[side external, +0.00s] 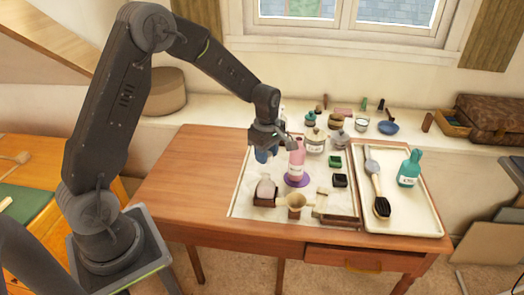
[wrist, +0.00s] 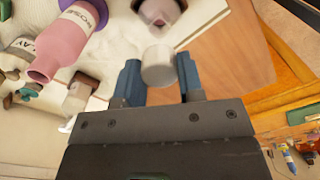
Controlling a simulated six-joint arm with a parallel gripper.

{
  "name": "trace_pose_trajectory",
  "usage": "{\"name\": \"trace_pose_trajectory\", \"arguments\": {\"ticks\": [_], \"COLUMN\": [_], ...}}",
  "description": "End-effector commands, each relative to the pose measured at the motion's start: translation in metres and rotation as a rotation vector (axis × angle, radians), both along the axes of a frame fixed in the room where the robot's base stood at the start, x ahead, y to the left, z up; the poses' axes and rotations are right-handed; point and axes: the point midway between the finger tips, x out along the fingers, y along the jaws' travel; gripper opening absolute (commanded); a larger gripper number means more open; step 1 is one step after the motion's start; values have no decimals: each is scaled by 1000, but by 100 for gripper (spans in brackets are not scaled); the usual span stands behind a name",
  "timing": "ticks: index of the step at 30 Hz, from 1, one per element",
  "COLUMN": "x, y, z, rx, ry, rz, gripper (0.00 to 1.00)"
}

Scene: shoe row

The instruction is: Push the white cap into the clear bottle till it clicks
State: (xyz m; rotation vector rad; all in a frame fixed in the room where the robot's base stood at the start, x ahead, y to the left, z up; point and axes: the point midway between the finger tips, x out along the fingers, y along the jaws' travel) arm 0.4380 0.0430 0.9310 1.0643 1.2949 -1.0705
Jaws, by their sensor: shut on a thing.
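My gripper (side external: 266,155) is above the white cloth on the table, behind the clear bottle in the side view. In the wrist view its two blue fingers (wrist: 159,78) are shut on the white cap (wrist: 158,64), which shows as a pale round plug between them. The cap cannot be made out in the side view. The clear bottle (side external: 265,187) stands upright in a dark wooden block (side external: 264,200).
A pink bottle (side external: 297,160) on a purple disc stands right of the gripper. A wooden cup (side external: 296,203) is beside the block. A tray (side external: 428,215) with a brush (side external: 381,206) and a teal bottle (side external: 409,168) is at right. The table's left side (side external: 195,175) is bare.

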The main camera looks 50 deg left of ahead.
Motion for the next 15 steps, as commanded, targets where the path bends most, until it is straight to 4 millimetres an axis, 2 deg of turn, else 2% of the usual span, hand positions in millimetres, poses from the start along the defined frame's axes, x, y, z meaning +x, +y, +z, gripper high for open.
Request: {"name": "trace_pose_trajectory", "arguments": {"ticks": [8,15], "x": [0,0], "y": [1,1], "z": [-5,-24], "rx": [0,0], "ry": [0,2], "rz": [0,-1], "gripper": [14,14]}}
